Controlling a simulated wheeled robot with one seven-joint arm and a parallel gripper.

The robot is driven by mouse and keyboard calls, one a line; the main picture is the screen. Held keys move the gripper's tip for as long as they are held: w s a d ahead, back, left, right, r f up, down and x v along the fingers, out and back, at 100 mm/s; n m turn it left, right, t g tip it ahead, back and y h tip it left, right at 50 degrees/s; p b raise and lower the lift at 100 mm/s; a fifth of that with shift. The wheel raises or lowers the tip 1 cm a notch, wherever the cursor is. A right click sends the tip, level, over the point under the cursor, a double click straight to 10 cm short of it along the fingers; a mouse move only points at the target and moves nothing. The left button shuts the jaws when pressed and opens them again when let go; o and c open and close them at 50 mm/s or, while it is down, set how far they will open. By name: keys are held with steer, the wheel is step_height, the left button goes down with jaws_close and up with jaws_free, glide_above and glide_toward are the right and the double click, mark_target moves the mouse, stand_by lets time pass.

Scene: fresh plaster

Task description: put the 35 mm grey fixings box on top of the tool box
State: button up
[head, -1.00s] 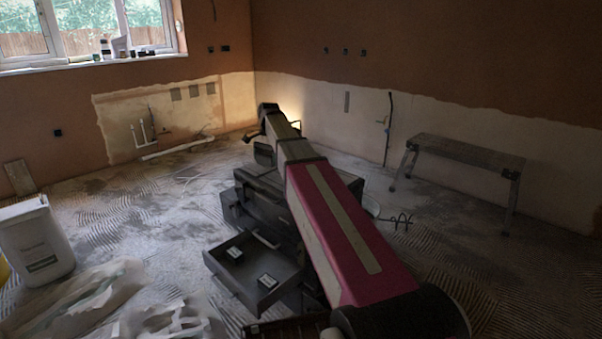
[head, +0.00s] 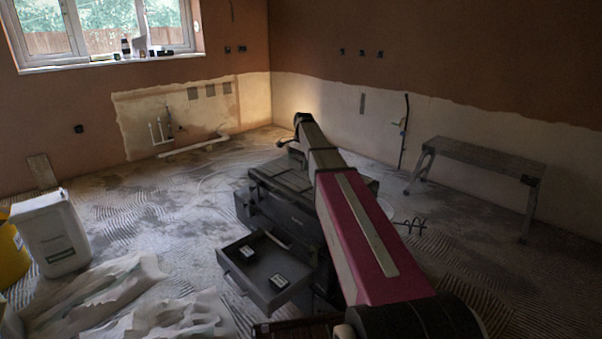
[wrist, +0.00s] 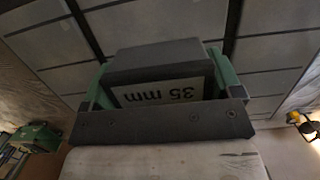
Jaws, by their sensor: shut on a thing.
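The 35 mm grey fixings box (wrist: 160,60) is a dark grey block with a pale label reading "35 mm", upside down in the wrist view. My gripper (wrist: 165,80) is shut on it, with a green finger at each side. In the head view the dark tool box (head: 283,178) stands on the floor under my outstretched arm. My arm hides part of it, and the held box cannot be made out there.
An open drawer (head: 243,281) at the tool box front holds two small labelled boxes. A white tub (head: 50,235), a yellow bucket (head: 10,255) and crumpled sheeting (head: 110,290) lie left. A trestle bench (head: 480,160) stands right by the wall. Floor behind the sheeting is clear.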

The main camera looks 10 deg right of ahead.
mark_target(301, 177)
steer(key=shift+w+d+f, duration=0.15)
steer(key=shift+d+f, duration=0.2)
steer(key=shift+d, duration=0.1)
steer(key=shift+f, duration=1.9)
steer(key=shift+f, duration=0.1)
steer(key=o, duration=0.9)
steer(key=r, duration=0.4)
steer(key=d+r, duration=0.1)
steer(key=r, duration=0.3)
steer(key=w+r, duration=0.1)
steer(key=r, duration=0.3)
steer(key=shift+d, duration=0.25)
